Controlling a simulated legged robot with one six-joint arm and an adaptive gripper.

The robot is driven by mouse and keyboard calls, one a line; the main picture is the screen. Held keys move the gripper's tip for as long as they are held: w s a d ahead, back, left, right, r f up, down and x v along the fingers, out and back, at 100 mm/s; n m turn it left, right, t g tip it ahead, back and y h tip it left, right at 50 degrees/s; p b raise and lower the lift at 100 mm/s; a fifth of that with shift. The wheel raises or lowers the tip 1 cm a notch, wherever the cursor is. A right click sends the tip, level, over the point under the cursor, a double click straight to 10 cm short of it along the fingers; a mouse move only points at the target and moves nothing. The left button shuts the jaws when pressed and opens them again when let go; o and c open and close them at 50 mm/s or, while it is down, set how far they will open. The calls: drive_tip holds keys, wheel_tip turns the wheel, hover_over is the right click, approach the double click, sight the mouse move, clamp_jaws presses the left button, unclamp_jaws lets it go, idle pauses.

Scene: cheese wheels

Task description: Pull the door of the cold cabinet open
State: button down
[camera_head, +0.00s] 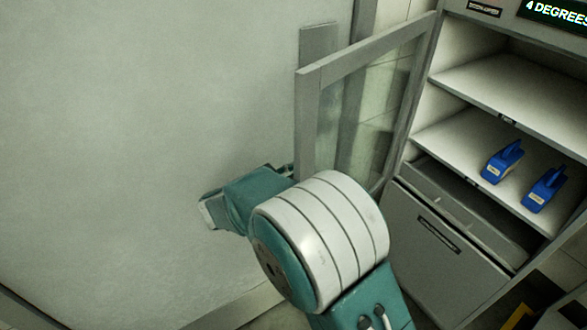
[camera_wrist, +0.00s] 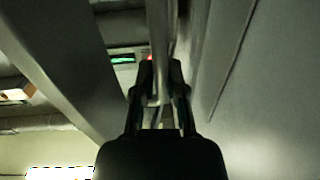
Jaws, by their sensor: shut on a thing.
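The cold cabinet (camera_head: 447,242) stands at the right in the head view, with its shelves exposed. Its glass door (camera_head: 308,130), in a grey frame, stands swung wide out to the left of the opening. My gripper (camera_wrist: 160,78) is shut on the door handle (camera_wrist: 157,30), a bar running up between its fingers in the wrist view. In the head view my wrist is at the door's outer edge, low down. The fingertips and their grip are mostly hidden there.
Two blue objects with labels (camera_head: 502,160) (camera_head: 545,189) sit on a cabinet shelf. A lit sign (camera_head: 555,11) reads "4 DEGREES". A plain grey wall (camera_head: 130,130) fills the left. Something yellow (camera_head: 540,300) shows at the lower right.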

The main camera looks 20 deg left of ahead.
drive_tip(key=shift+d+r, duration=0.1)
drive_tip(key=c, duration=0.7)
unclamp_jaws()
drive_tip(key=shift+w, duration=0.1)
drive_tip(key=v, duration=1.2)
